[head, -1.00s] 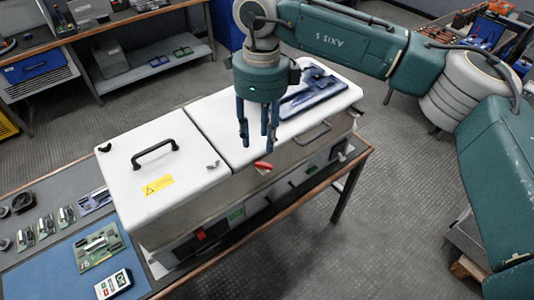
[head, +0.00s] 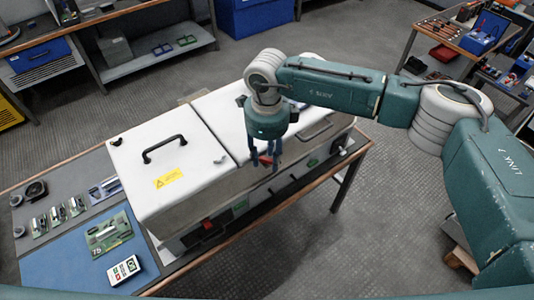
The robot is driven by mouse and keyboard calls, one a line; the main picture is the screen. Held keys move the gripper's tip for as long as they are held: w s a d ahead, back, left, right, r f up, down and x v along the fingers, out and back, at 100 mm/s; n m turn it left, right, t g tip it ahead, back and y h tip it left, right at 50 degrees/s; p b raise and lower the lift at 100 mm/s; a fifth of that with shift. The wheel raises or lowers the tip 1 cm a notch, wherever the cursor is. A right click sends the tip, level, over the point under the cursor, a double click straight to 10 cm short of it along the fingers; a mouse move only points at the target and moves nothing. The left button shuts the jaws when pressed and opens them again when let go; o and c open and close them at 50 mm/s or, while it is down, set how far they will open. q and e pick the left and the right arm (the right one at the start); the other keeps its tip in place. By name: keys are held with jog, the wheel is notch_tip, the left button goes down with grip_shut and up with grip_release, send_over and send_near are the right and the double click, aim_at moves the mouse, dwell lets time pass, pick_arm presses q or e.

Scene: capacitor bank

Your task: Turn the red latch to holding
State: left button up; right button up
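The red latch (head: 265,160) is a small red piece at the front edge of the white cabinet (head: 165,200), right of the seam between its two lids. It is partly hidden by my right gripper (head: 263,162). The gripper points down with its blue fingers apart, and the latch shows between them. I cannot tell whether the fingers touch it. My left gripper is not in view.
The left lid has a black handle (head: 164,149) and a yellow warning label (head: 168,179). A red switch (head: 207,224) sits lower on the cabinet front. A blue mat (head: 60,262) with a circuit board (head: 104,234) and a meter (head: 123,270) lies at left.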

jog(key=shift+c, duration=0.8)
grip_shut()
jog(key=shift+f+b, duration=0.1)
jog(key=shift+b, duration=0.4)
jog(key=m+b, duration=0.2)
jog(key=b, duration=0.1)
jog(key=m+b, duration=0.2)
jog(key=b, duration=0.2)
jog(key=shift+w+a+f+m, duration=0.1)
jog(key=shift+w+m, duration=0.05)
jog(key=shift+m, duration=0.25)
jog(key=shift+r+m+b, duration=0.25)
jog(key=shift+m+b, duration=0.75)
jog(key=shift+b, duration=0.2)
jog(key=shift+o, duration=0.8)
grip_release()
